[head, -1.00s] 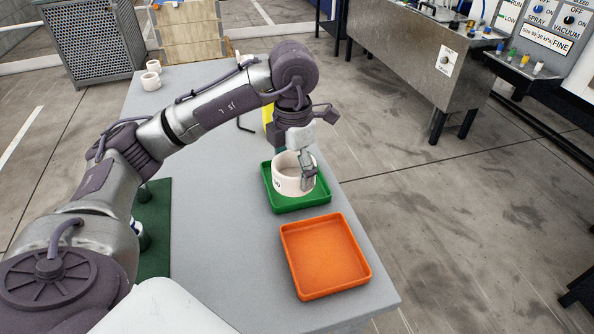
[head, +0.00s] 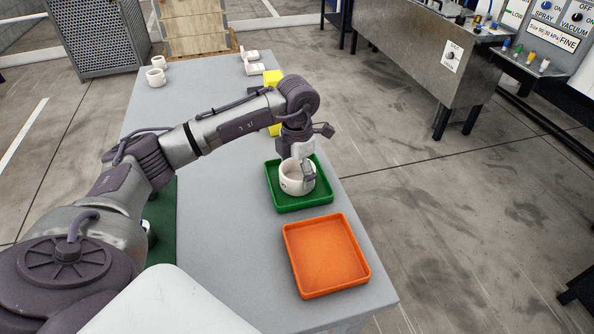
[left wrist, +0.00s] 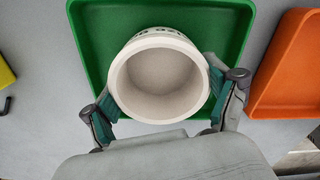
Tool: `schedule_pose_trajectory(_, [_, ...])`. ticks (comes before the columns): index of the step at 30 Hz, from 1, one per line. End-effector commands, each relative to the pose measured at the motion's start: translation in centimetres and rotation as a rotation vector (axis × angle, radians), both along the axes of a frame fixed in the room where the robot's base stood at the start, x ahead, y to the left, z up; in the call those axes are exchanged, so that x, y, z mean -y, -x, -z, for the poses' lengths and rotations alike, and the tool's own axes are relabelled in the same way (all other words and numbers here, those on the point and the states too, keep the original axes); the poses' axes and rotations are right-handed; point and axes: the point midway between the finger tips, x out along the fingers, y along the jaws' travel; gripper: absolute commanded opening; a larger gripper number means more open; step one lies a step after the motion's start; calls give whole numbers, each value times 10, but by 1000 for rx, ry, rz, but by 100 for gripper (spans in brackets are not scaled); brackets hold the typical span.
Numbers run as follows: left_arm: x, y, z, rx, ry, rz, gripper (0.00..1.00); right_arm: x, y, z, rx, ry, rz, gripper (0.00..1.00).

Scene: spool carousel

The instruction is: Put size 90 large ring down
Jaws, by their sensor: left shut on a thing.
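The large ring (head: 289,184) is a wide cream-white band with dark marking on its outer side. In the head view it is inside the green tray (head: 301,208), within the rim, with its opening up. Whether it touches the tray floor is hard to tell. My left gripper (head: 301,176) comes down on it from above. In the left wrist view the ring (left wrist: 158,116) sits between the two green-padded fingers, which grip its outer wall from both sides. The marking is too small to read. My right gripper is not in view.
An empty orange tray (head: 325,254) lies just in front of the green tray on the grey table (head: 225,250). A dark green mat (head: 162,238) is at left, partly hidden by my arm. Small white rings (head: 156,77) and yellow blocks (head: 272,77) stand farther back.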

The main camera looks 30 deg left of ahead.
Motion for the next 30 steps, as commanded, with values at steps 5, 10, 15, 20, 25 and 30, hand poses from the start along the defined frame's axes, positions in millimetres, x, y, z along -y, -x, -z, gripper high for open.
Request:
schedule_pose_trajectory(5, [0,0,4,0,0,-1,88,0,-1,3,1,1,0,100])
schedule_pose_trajectory(10, [0,0,3,0,0,-1,100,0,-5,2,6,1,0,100])
schedule_pose_trajectory(15, [0,0,3,-1,0,-1,100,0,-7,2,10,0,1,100])
schedule_pose_trajectory(20, [0,0,-3,1,0,-1,100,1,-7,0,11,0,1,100])
schedule_pose_trajectory(25, [0,-1,-29,5,0,-2,100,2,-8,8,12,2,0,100])
schedule_pose_trajectory(30, [0,-1,-67,6,0,-1,100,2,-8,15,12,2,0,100])
